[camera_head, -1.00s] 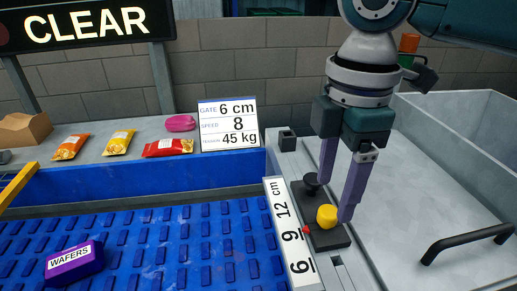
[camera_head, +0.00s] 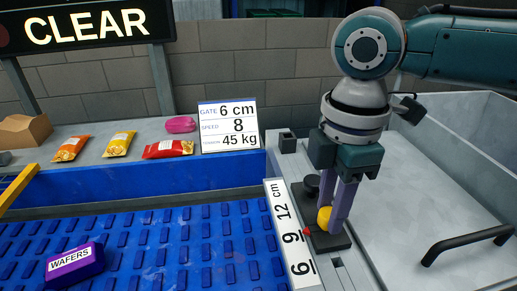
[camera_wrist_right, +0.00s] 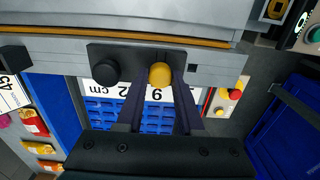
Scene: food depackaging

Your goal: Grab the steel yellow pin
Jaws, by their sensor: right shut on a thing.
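The yellow pin (camera_head: 324,218) has a round yellow head and stands on a dark sliding block (camera_head: 338,241) beside the white 6-9-12 cm scale. My right gripper (camera_head: 332,214) reaches down from above, with its purple fingers closed on the pin. In the right wrist view, the pin's yellow head (camera_wrist_right: 160,73) sits between the fingertips of the right gripper (camera_wrist_right: 157,84). A black knob (camera_head: 311,184) stands on the same block, and it also shows in the right wrist view (camera_wrist_right: 104,70). My left gripper is not in view.
A blue conveyor (camera_head: 180,240) carries a purple WAFERS pack (camera_head: 74,262). Several snack packs lie on the ledge behind it. A sign (camera_head: 228,126) reads gate 6 cm, speed 8. A grey bin (camera_head: 450,160) with a black handle (camera_head: 467,245) is at the right.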

